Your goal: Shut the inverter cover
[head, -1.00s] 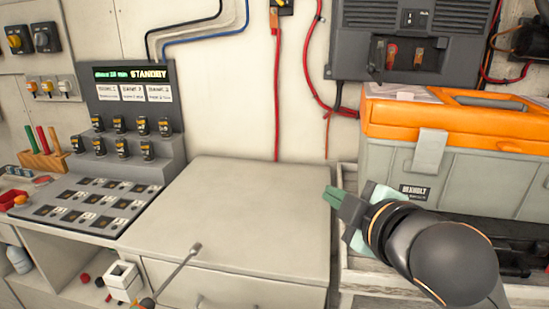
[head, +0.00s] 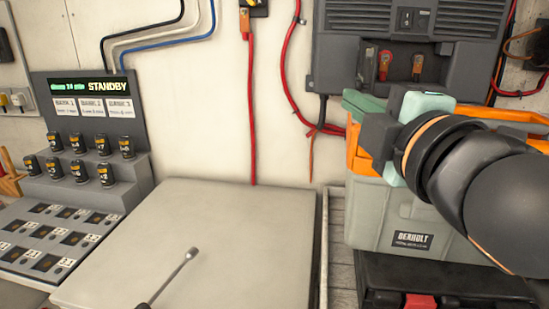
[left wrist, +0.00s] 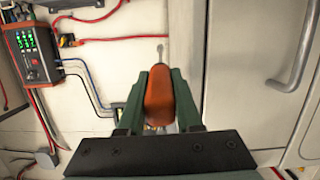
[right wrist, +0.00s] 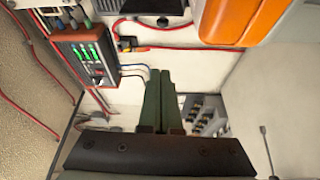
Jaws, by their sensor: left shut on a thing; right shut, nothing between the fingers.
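The inverter (head: 345,45) is a dark grey wall box with vents and a switch, at the top right of the head view. Its lower front recess is open, showing a red and an orange terminal (head: 417,66). The cover itself cannot be made out clearly. My right gripper (head: 365,103) is shut and empty, just below the inverter and in front of the toolbox; its green fingers also show in the right wrist view (right wrist: 160,95). My left gripper (left wrist: 159,95) is shut on the orange handle of a screwdriver (left wrist: 158,100). The screwdriver's shaft (head: 175,273) shows low in the head view.
A grey toolbox (head: 375,215) with an orange lid stands below the inverter, close behind my right arm. A red cable (head: 290,85) loops beside the inverter. A bare worktop (head: 225,235) is at the centre. A STANDBY panel (head: 90,100) stands at left.

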